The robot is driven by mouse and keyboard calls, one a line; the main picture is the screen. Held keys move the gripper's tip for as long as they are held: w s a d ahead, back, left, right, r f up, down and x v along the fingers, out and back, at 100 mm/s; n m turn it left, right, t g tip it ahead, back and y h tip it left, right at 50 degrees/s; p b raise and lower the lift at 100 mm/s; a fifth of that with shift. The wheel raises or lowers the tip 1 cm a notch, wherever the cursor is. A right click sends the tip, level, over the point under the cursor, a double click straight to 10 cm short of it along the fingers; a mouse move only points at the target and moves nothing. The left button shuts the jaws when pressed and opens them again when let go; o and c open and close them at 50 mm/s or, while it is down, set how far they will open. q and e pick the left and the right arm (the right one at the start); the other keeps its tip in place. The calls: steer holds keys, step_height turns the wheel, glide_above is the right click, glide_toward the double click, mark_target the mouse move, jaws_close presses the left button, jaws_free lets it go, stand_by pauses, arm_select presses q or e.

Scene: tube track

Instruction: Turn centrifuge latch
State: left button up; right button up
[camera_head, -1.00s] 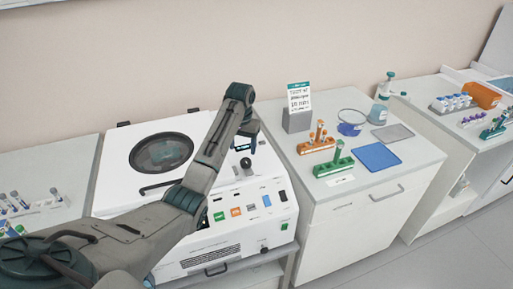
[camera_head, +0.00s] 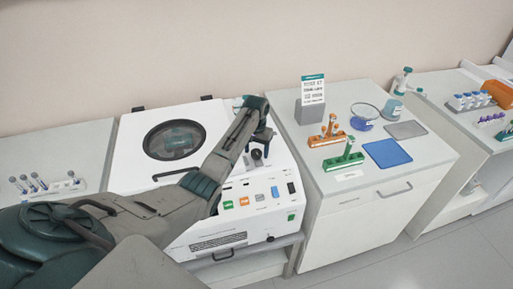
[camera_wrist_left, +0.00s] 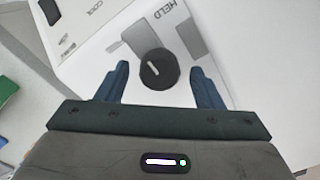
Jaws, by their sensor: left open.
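The white centrifuge (camera_head: 128,160) stands left of centre with its round dark lid window (camera_head: 172,140). Its latch, a round black knob with a white mark line (camera_wrist_left: 159,69), is on the top panel. The knob also shows below my gripper in the head view (camera_head: 257,156). My left gripper (camera_head: 259,146) is open above the knob. In the wrist view its two blue fingers stand on either side of the knob, with a gap on each side. How high the fingertips are above the panel is hard to tell. My right gripper is not in view.
A black lid handle (camera_head: 172,174) lies left of my forearm. On the right cabinet stand an orange rack (camera_head: 327,139), a green rack (camera_head: 344,162), a blue mat (camera_head: 388,153) and a sign (camera_head: 313,92). Tubes stand in a rack at the left (camera_head: 50,188).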

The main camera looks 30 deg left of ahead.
arm_select(q)
steer(key=shift+w+f, duration=0.1)
steer(key=shift+f, duration=0.05)
steer(key=c, duration=1)
